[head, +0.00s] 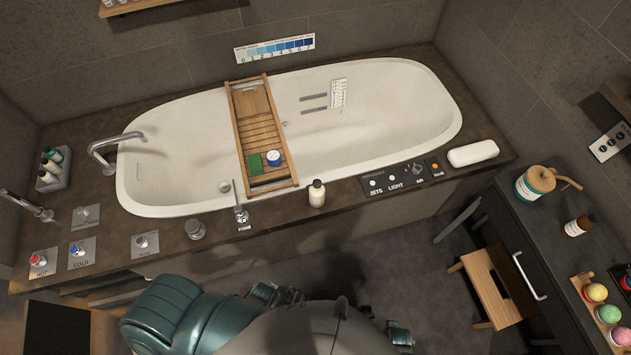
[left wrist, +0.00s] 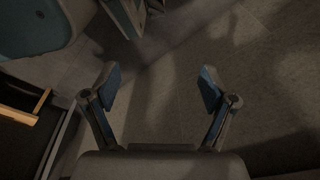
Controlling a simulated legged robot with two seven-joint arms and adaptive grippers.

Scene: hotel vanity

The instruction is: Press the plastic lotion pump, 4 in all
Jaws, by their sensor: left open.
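A bottle with a tan pump head (head: 541,180) stands on the dark counter at the right of the head view. It has a pale body with a teal label, and its spout points right. It appears upright, with no gripper near it. My left gripper (left wrist: 160,78) shows only in the left wrist view. Its two fingers are spread wide with nothing between them, over bare floor. My right gripper is in neither view.
A white bathtub (head: 400,150) with a wooden caddy (head: 263,105) fills the middle. A brown bottle (head: 579,225) and colored balls (head: 596,292) share the counter. A wooden stool (head: 485,285) stands on the floor beside the counter.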

